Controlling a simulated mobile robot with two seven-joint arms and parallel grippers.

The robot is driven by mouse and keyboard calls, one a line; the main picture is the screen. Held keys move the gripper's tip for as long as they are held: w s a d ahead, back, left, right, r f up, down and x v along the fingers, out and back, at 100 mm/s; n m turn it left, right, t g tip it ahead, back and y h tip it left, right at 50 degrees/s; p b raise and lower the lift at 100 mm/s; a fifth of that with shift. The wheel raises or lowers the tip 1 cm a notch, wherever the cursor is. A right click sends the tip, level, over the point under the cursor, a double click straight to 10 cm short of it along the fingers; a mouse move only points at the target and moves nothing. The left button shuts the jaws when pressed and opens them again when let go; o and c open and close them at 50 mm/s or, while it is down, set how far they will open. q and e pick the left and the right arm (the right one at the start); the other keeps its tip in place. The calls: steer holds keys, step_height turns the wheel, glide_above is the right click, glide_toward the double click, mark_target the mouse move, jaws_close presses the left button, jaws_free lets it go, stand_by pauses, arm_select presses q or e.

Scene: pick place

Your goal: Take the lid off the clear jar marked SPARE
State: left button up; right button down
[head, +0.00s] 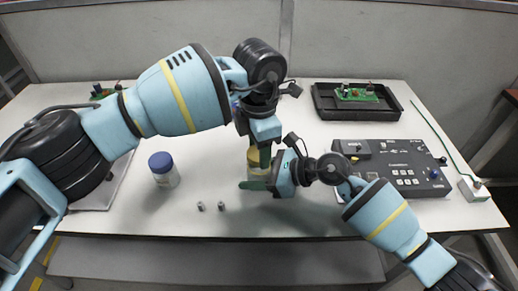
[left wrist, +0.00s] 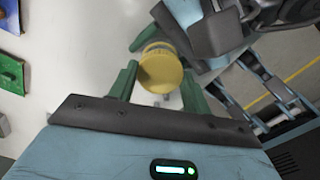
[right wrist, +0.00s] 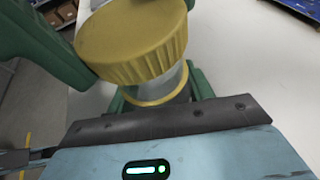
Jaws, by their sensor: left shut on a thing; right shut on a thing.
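A clear jar (right wrist: 172,82) with a ridged yellow lid (right wrist: 135,40) stands near the table's front edge, partly covered by my grippers. A yellow band shows lower on it. I cannot read any label on it. My left gripper (left wrist: 158,82) comes from above and is shut on the yellow lid (left wrist: 160,68). My right gripper (head: 256,178) comes from the right and is shut on the jar's body, below the lid. I cannot tell whether the lid is still seated on the jar. A second jar (head: 165,181) with a blue lid stands upright to the left.
Two small metal pieces (head: 211,206) lie at the front. A control box (head: 400,172) is at right, with a black tray (head: 322,106) holding a green board (head: 357,96) behind. A white box (head: 474,189) with a green cable sits at the right edge. A tray (head: 103,196) is at left.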

arm_select(q)
steer(key=shift+r, duration=0.15)
steer(key=shift+r, duration=1.95)
arm_select(e)
steer(key=c, duration=0.5)
jaws_free()
arm_select(q)
steer(key=shift+f+b, duration=0.3)
steer(key=shift+f, duration=0.2)
arm_select(e)
steer(key=v, duration=1.2)
steer(key=shift+r, duration=0.1)
